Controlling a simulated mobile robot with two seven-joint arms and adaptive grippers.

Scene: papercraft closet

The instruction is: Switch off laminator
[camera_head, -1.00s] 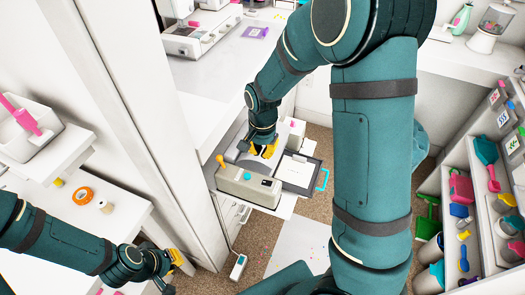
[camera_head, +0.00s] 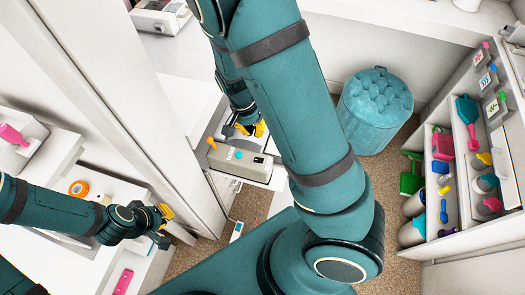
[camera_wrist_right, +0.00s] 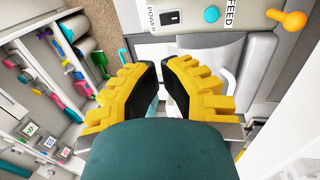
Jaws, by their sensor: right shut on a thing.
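The pale grey laminator (camera_head: 225,165) stands on the white counter in the head view, with an orange lever (camera_head: 211,143), a teal button (camera_head: 238,155) and a dark power switch (camera_head: 258,160). In the right wrist view the switch (camera_wrist_right: 172,17) sits beside the word POWER, with the teal button (camera_wrist_right: 211,14) and orange lever (camera_wrist_right: 292,20) to its right. My right gripper (camera_head: 250,129) is over the laminator, behind its control panel, its yellow fingers close together. What lies between them is unclear. My left gripper (camera_head: 163,224) is far left of the laminator; its opening is unclear.
A teal tufted stool (camera_head: 376,108) stands on the carpet at the back. Shelves with colourful tools (camera_head: 467,130) line the right side. A white closet panel (camera_head: 150,120) rises left of the laminator. Orange tape (camera_head: 79,188) lies on the left surface.

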